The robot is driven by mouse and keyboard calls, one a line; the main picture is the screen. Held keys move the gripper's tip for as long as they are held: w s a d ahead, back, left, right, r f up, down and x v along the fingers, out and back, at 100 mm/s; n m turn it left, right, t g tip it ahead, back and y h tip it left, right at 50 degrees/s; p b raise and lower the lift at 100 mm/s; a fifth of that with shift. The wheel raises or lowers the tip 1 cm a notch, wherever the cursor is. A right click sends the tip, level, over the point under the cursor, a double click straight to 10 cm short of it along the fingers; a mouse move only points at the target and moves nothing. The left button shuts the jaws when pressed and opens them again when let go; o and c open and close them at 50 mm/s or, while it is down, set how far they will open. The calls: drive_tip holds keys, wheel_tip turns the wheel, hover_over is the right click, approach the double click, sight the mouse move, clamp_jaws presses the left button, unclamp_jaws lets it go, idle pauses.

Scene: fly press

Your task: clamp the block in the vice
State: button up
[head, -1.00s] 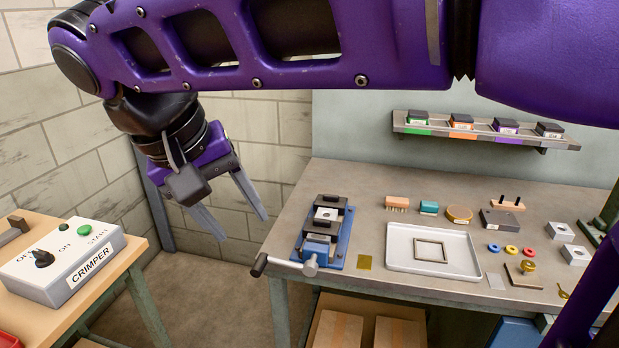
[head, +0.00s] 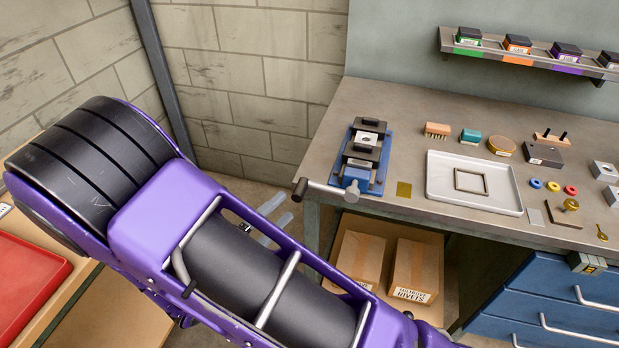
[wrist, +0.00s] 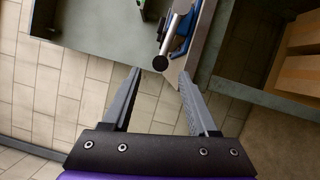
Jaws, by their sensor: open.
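The blue vice (head: 378,185) stands at the bench's left end. A pale metal block (head: 367,138) with a dark hole sits between its dark jaws; whether both jaws touch it I cannot tell. In the wrist view the handle (wrist: 178,38) shows with a black end knob near the line between my fingertips. My gripper (wrist: 160,73) is open and empty. In the head view its fingers (head: 273,217) are partly hidden behind my arm, below and left of the handle.
A white tray (head: 504,203) with a square frame lies right of the vice, near a brass plate (head: 404,190). Several small parts lie farther right. Cardboard boxes (head: 413,270) stand under the bench. A red tray (head: 25,280) is at the left. The floor left of the bench is free.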

sight(308, 183)
drive_tip(key=x, duration=1)
drive_tip(key=shift+p, duration=0.3)
clamp_jaws()
drive_tip(key=shift+w+r, duration=0.1)
drive_tip(key=shift+r, duration=0.1)
idle(0.7)
